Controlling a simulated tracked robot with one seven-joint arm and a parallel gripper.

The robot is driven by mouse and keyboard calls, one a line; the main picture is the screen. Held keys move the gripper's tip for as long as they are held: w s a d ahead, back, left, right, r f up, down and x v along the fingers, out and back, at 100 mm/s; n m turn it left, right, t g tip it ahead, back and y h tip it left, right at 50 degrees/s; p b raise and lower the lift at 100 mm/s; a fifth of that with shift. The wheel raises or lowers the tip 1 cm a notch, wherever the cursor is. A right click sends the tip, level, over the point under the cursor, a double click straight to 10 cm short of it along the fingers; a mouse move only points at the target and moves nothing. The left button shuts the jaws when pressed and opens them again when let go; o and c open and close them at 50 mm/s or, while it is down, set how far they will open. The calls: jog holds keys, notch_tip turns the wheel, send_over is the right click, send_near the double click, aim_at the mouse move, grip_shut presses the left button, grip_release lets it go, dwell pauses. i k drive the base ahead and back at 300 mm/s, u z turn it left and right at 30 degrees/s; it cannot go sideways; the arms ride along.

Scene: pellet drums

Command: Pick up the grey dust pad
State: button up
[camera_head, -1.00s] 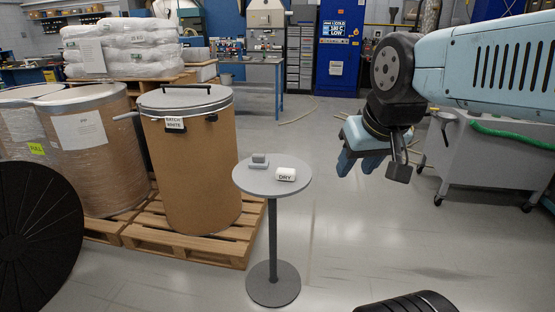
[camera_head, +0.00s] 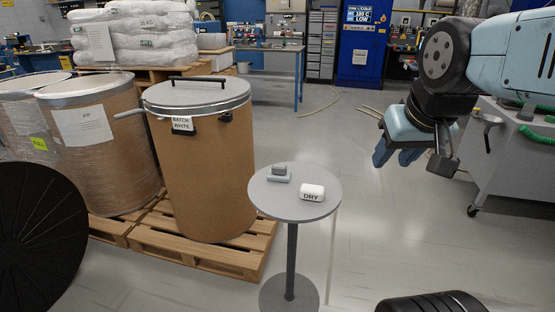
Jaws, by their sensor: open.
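The grey dust pad (camera_head: 279,174) lies on the small round grey table (camera_head: 268,204), on the left part of its top. It looks like a flat base with a smaller grey block on it. A white block marked DRY (camera_head: 311,193) sits to its right, a small gap away. My gripper (camera_head: 397,160) hangs at the right of the picture, fingers pointing down. It is open and empty, to the right of the table and apart from the pad.
A brown drum (camera_head: 208,175) with a grey lid and handle stands on a wooden pallet (camera_head: 215,257) left of the table. Wrapped drums (camera_head: 100,140) stand further left. A grey cart (camera_head: 510,155) is at the right. Floor between table and cart is clear.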

aim_at(279, 172)
jog(key=i, duration=1)
jog(key=u, duration=0.05)
